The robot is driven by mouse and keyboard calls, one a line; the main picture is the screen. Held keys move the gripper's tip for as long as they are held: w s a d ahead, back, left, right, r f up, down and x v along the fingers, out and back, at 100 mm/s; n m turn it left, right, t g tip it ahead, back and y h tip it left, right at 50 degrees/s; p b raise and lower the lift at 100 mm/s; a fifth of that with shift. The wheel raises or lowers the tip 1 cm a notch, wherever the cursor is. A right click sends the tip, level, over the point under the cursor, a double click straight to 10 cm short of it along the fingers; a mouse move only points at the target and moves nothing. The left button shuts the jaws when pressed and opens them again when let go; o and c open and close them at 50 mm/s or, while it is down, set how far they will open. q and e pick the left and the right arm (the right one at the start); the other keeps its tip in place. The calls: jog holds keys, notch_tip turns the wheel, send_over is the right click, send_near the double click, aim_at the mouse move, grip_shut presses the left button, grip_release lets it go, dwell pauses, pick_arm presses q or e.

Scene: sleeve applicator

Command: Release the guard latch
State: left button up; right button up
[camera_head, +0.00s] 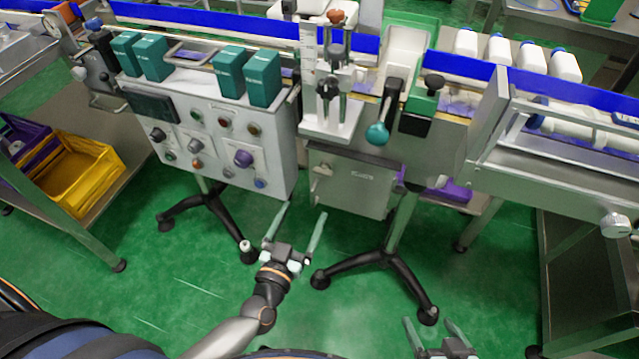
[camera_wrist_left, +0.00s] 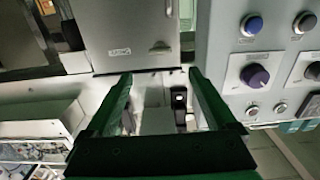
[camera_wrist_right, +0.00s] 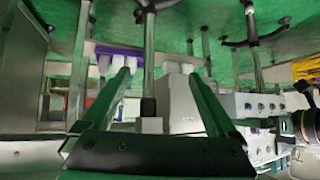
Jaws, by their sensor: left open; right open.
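A black lever with a teal ball end (camera_head: 378,133) hangs at the front of the sleeve machine, left of a green block with a black knob (camera_head: 433,82). I cannot tell for certain which fitting is the guard latch. A small dark fitting with a light spot (camera_wrist_left: 179,97) shows between my left gripper's fingers in the left wrist view. My left gripper (camera_head: 297,222) is open and empty, in front of and below the machine, apart from it. My right gripper (camera_head: 431,322) is open and empty at the lower edge of the head view, further from the machine.
The control panel (camera_head: 215,130) with knobs stands left of the grey cabinet (camera_head: 350,184). Teal cartons (camera_head: 263,78) and white bottles (camera_head: 500,50) stand along the conveyor. Black stand legs (camera_head: 385,262) spread over the green floor. A yellow crate (camera_head: 78,172) is at left.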

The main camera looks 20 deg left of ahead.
aim_at(321, 174)
pick_arm(q)
jog(key=w+b, duration=0.1)
jog(key=w, duration=0.6)
jog(key=shift+w, duration=0.15)
jog(key=w+b, duration=0.1)
jog(key=w, duration=0.2)
jog(key=shift+d, duration=0.15)
jog(key=shift+w, duration=0.45)
pick_arm(e)
jog(key=shift+w+d+r+t, duration=0.2)
jog(key=shift+w+r+t, duration=1.2)
jog(key=shift+w+r, duration=0.45)
pick_arm(q)
jog(key=shift+c, duration=0.3)
jog(key=c, duration=1.3)
